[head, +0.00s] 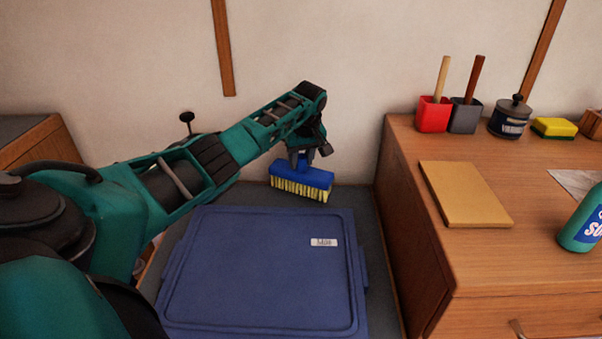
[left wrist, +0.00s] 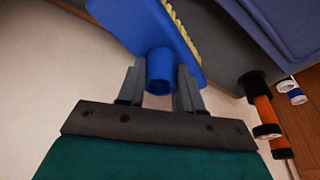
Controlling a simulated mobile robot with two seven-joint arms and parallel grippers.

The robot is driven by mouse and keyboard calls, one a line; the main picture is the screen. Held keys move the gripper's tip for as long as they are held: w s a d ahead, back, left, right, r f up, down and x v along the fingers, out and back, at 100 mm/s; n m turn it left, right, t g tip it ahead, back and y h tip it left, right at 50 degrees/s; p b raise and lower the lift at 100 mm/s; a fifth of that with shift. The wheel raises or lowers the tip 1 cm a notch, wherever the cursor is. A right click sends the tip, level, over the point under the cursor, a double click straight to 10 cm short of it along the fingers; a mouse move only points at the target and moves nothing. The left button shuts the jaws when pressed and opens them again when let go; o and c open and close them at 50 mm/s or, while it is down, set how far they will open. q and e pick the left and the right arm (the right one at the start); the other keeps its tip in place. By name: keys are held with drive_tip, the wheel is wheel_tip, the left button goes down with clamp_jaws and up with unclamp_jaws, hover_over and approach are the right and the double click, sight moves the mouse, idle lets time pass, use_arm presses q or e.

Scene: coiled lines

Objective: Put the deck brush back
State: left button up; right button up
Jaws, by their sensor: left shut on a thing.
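The deck brush (head: 302,178) has a blue head with pale yellow bristles, which point down in the head view. My left gripper (head: 298,156) is shut on the brush's round blue socket. In the left wrist view, the socket (left wrist: 160,72) sits between the two fingers of my left gripper (left wrist: 159,88), and the blue head (left wrist: 140,22) extends beyond them. The brush hangs near the back wall, just behind a blue lidded box (head: 262,270). A dark knob-like peg (head: 187,117) shows at the wall, left of the brush. My right gripper is out of view.
A wooden cabinet (head: 410,220) stands to the right, with a tan board (head: 465,194), red cup (head: 434,115), grey cup (head: 465,116), dark jar (head: 510,117), sponge (head: 554,128) and green bottle (head: 582,222). An orange-and-black cylinder (left wrist: 264,112) shows in the left wrist view.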

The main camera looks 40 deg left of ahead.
sight(301, 170)
use_arm(q)
wheel_tip(301, 170, down, 4)
drive_tip(key=shift+b, duration=0.6)
drive_tip(key=shift+r, duration=0.1)
drive_tip(key=o, duration=1)
drive_tip(key=p+v, duration=0.4)
drive_tip(key=v, duration=0.8)
drive_tip(key=shift+d, duration=0.15)
